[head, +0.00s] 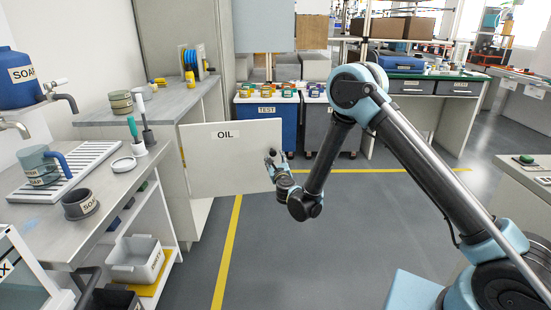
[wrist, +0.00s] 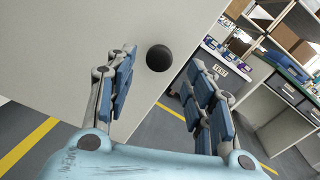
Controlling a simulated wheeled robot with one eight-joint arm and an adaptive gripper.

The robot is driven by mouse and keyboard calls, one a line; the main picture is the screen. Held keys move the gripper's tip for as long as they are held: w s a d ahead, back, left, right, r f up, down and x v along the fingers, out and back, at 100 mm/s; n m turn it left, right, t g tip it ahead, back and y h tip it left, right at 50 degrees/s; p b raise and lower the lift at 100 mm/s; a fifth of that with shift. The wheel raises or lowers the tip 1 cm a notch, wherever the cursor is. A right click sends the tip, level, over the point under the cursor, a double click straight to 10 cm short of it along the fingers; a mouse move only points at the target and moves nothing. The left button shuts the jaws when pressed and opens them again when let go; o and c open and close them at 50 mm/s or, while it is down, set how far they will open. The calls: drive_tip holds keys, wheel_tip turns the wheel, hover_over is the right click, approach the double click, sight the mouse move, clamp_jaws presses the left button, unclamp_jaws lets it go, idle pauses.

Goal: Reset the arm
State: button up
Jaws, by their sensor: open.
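My arm (head: 340,140) reaches out from the right, bent at the elbow, in the head view. My gripper (head: 272,157) is at the right edge of a white door marked OIL (head: 235,150), which stands swung out from its cabinet. In the wrist view my gripper (wrist: 158,95) is open, its blue-padded fingers spread apart. The door's round black knob (wrist: 159,58) shows between and beyond the fingertips, with nothing gripped. I cannot tell whether a finger touches the door.
A blue TEST cart (head: 267,120) stands behind the door. A grey bin (head: 135,260) is on the lower shelf. The floor (head: 300,250) in front is clear.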

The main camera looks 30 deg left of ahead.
drive_tip(key=shift+s+d, duration=0.45)
drive_tip(key=shift+s, duration=0.05)
